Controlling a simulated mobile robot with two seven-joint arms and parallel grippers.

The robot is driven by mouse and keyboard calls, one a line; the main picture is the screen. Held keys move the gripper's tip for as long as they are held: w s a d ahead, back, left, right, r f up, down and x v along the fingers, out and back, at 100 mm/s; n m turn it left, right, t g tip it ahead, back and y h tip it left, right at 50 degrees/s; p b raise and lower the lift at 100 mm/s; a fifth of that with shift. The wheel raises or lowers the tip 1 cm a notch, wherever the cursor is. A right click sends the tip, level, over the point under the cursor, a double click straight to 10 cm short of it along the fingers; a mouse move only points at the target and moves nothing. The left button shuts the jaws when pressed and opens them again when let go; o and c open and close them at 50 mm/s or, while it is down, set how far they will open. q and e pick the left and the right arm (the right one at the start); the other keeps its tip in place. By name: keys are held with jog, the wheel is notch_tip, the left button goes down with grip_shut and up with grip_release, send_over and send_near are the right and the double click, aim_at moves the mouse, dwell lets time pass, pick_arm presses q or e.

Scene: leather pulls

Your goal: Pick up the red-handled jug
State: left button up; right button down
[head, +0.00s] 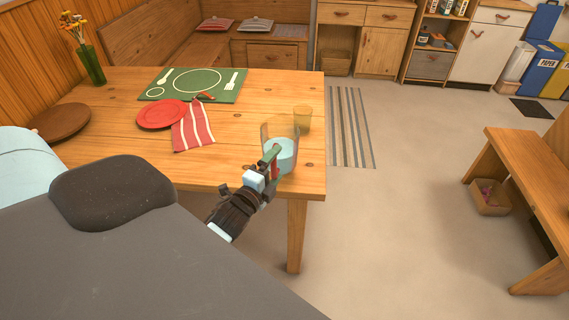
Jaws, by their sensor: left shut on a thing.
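The red-handled jug (283,154) is a clear vessel with pale blue contents near the front right corner of the wooden table (235,167). A small part of its red handle shows between the fingers of my left gripper (270,161). My left gripper is shut on the handle from the near left side. The fingers hide most of the handle. I cannot tell whether the jug's base touches the table. My right gripper is not in view.
A red plate (160,114), a striped napkin (193,130), a green placemat (196,84), a brown round board (60,121) and a flower vase (92,66) occupy the table's left and back.

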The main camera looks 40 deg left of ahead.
pick_arm(q)
jog(key=s+a+r, duration=0.1)
jog(key=s+a, duration=0.2)
jog(key=s, duration=0.6)
jog(key=shift+a+b, duration=0.15)
jog(key=shift+b, duration=0.25)
jog(key=shift+r, duration=0.15)
jog(key=shift+s, duration=0.1)
